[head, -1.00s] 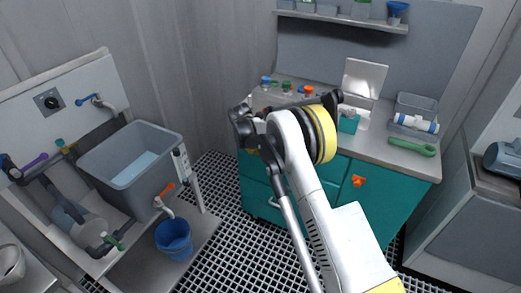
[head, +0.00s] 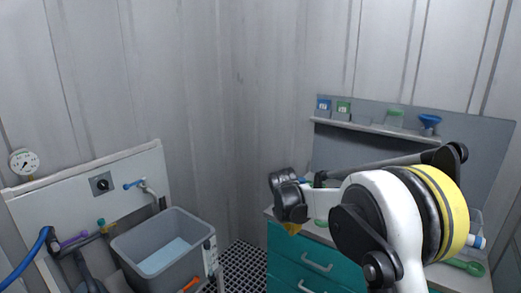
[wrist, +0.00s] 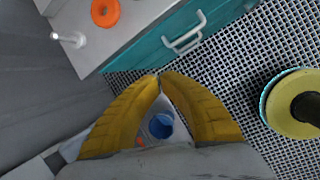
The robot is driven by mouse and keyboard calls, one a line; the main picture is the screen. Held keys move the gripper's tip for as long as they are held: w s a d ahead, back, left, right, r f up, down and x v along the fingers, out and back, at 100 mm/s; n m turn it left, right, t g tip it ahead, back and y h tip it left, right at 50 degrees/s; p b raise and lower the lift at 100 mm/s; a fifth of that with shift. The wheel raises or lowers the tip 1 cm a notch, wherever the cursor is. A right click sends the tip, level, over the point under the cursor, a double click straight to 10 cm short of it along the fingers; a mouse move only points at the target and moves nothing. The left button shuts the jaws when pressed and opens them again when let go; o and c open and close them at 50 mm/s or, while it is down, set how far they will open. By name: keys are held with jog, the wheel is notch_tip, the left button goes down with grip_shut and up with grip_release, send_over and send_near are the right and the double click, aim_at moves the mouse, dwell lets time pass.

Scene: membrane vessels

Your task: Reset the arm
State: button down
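My arm rises at the right of the head view, folded, with its wrist in front of the teal cabinet (head: 290,262). My gripper (head: 292,228) shows there only as a small yellow part under the dark wrist. In the wrist view, the two yellow fingers of my gripper (wrist: 160,75) meet at their tips. Nothing is held between them. A blue bucket (wrist: 160,125) shows through the gap behind the fingers, well away on the floor side. The fingers are apart from the cabinet's white handle (wrist: 185,35).
A grey basin (head: 165,250) stands at the left under a panel with a tap (head: 145,187) and a gauge (head: 24,162). A shelf (head: 375,127) holds small containers and a blue funnel (head: 429,121). An orange ring (wrist: 105,12) lies on the counter. The grid floor (wrist: 235,70) is open.

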jog(key=s+d+r+m+t+y, duration=0.1)
jog(key=s+d+r+m, duration=0.2)
jog(key=s+r+m, duration=0.35)
jog(key=s+d+r+m, duration=0.2)
jog(key=s+r+m, duration=0.2)
jog(key=s+r, duration=0.5)
jog(key=s+d+f+m+t, duration=0.1)
jog(key=s+f+m, duration=0.1)
jog(key=s+m, duration=0.4)
jog(key=s+d+f+m+t+y, duration=0.1)
jog(key=s+m, duration=0.6)
jog(key=s, duration=1)
jog(key=shift+d+f, duration=0.45)
jog(key=shift+f, duration=0.1)
jog(key=shift+m, duration=0.25)
